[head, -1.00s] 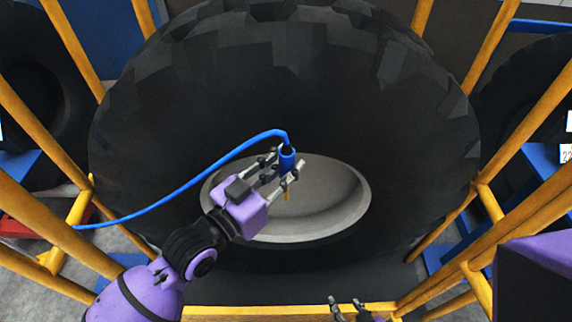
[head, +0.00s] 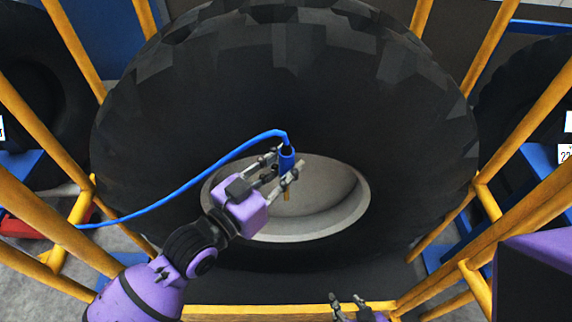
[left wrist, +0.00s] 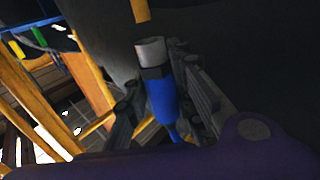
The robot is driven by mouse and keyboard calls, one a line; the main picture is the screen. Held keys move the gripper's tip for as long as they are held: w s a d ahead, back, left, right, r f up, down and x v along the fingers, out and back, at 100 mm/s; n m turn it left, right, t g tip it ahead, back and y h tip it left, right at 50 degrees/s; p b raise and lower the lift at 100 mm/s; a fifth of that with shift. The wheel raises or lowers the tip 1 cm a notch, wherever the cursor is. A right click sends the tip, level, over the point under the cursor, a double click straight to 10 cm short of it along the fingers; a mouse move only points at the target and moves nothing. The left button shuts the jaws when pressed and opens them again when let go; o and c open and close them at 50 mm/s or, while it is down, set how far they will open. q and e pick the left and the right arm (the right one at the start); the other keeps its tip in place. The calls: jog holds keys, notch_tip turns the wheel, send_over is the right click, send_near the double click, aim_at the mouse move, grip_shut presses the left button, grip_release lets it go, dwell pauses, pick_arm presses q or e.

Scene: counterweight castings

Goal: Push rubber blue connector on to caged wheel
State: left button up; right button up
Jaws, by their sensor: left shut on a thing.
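The blue connector (head: 287,158), with its blue hose curving off to the left, is held in front of the caged wheel's grey hub (head: 325,185). My left gripper (head: 284,172) is shut on the connector. In the left wrist view the connector (left wrist: 162,97) is between the fingers, with a silver collar at its end. A brass-coloured stem (head: 287,195) shows below the connector; in the left wrist view it lies beyond the collar (left wrist: 141,10), with a small gap in that picture. My right gripper (head: 347,305) is at the bottom edge, partly cut off, fingers apart and empty.
The large black tyre (head: 290,60) stands inside a yellow cage, with slanting bars (head: 70,45) on both sides and a low bar (head: 250,311) in front. Other tyres (head: 30,85) stand left and right outside. A blue support (head: 540,165) shows at the right.

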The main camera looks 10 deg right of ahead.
pick_arm(q)
jog(key=shift+f, duration=0.25)
pick_arm(e)
jog(key=shift+a+f, duration=0.15)
pick_arm(q)
jog(key=shift+f, duration=0.3)
pick_arm(e)
jog(key=shift+s+a+f, duration=0.1)
jog(key=shift+s+f, duration=0.15)
pick_arm(q)
jog(key=shift+f+b, duration=0.3)
jog(key=shift+b, duration=0.1)
pick_arm(e)
jog(key=shift+s+f, duration=0.2)
jog(key=shift+f, duration=0.05)
pick_arm(q)
jog(key=shift+f, duration=0.3)
pick_arm(e)
jog(key=shift+s+d+f, duration=0.2)
pick_arm(q)
jog(key=shift+f, duration=0.15)
pick_arm(e)
jog(key=shift+s+f, duration=0.1)
pick_arm(q)
jog(key=shift+f+b, duration=0.4)
jog(key=shift+f, duration=0.1)
pick_arm(e)
jog(key=shift+s+f, duration=0.25)
jog(key=shift+f, duration=0.1)
